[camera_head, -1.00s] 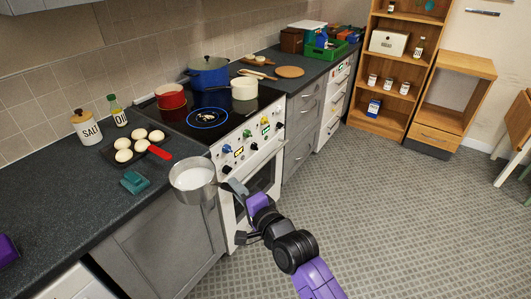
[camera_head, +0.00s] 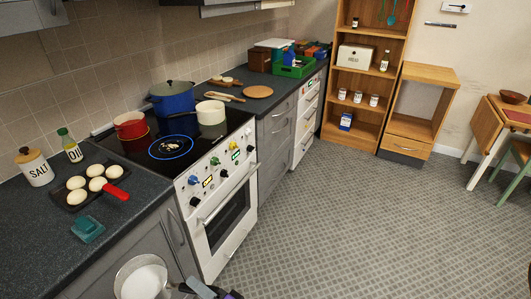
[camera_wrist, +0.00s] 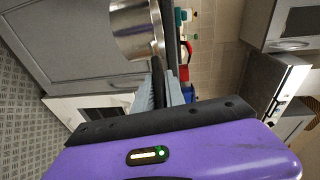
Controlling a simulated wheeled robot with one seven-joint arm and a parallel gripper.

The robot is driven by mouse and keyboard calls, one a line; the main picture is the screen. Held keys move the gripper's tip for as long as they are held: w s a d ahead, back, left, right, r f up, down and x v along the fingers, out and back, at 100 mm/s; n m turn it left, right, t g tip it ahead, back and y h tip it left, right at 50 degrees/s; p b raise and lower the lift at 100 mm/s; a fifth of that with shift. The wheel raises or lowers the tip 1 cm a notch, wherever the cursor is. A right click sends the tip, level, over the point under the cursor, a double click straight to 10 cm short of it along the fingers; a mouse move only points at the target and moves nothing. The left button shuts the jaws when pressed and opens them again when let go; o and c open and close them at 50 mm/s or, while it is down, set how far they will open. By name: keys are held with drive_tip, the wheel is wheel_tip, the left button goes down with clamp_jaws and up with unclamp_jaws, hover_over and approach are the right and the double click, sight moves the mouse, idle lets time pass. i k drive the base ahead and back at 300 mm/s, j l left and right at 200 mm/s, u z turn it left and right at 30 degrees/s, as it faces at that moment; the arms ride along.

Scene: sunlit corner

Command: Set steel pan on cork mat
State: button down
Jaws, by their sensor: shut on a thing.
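The steel pan (camera_head: 124,274), with white contents, is at the bottom of the head view, in front of the lower cabinets and below counter height. My gripper (camera_head: 192,288) is at its right side, shut on the pan's handle; most of my arm is out of the frame. In the wrist view the steel pan (camera_wrist: 134,30) is at the top, with my gripper (camera_wrist: 160,88) on its dark handle. The round cork mat (camera_head: 258,92) lies flat and bare on the counter beyond the stove, away from the pan.
The stove (camera_head: 228,210) has a red pot (camera_head: 131,126), a blue pot (camera_head: 174,100) and a cream pan (camera_head: 211,112) on it. A wooden board with utensils (camera_head: 225,83) and a green crate (camera_head: 292,68) flank the mat. Open floor (camera_head: 370,220) lies right.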

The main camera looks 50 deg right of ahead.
sight(269, 93)
drive_tip(key=i+l+z, duration=0.15)
drive_tip(key=l, duration=0.25)
drive_tip(key=l+z, duration=0.15)
drive_tip(key=l, duration=0.3)
drive_tip(key=i+l+z, duration=0.15)
drive_tip(key=l, duration=0.2)
drive_tip(key=i+l+z, duration=0.2)
drive_tip(key=l, duration=0.2)
